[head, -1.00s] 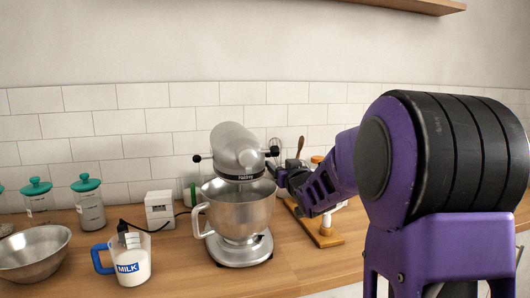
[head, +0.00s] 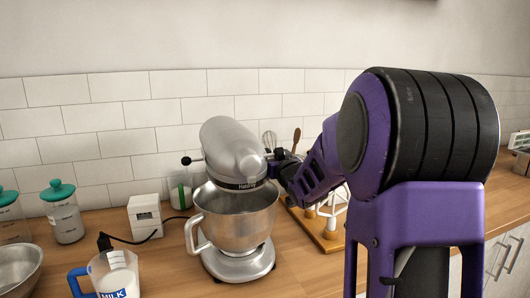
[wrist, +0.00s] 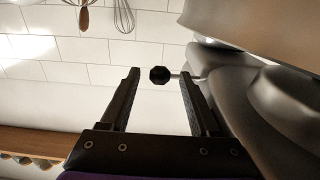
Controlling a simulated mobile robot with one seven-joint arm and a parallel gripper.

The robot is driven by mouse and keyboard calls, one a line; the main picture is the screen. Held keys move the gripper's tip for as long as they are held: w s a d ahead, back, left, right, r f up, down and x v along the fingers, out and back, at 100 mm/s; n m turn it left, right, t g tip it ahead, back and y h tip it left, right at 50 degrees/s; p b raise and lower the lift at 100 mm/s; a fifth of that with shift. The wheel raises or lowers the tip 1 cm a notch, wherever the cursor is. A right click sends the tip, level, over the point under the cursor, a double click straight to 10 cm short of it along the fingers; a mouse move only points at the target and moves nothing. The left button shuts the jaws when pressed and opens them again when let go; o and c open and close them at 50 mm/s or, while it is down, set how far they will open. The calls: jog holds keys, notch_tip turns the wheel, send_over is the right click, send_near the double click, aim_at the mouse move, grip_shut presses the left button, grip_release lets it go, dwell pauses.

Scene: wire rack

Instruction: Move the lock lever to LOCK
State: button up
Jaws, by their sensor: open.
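The silver stand mixer (head: 240,152) stands on the counter with its steel bowl (head: 238,222) under the head. A black knob on a thin rod (head: 186,160) sticks out of the head's left side. On the right side, my gripper (head: 278,157) is at the mixer head. In the wrist view, my gripper (wrist: 158,82) is open, with a black lever knob (wrist: 159,74) between its fingertips. A short metal rod (wrist: 187,76) joins this knob to the grey mixer body (wrist: 235,85). Contact with the fingers cannot be told. No LOCK marking is readable.
A wooden stand with white posts (head: 325,225) is right of the mixer, below my arm. A milk jug (head: 112,275), white box (head: 145,217) with a cord and teal-lidded jars (head: 62,212) stand left. The tiled wall (head: 120,130) is behind.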

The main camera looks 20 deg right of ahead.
dwell(0.3)
grip_shut()
dwell(1.3)
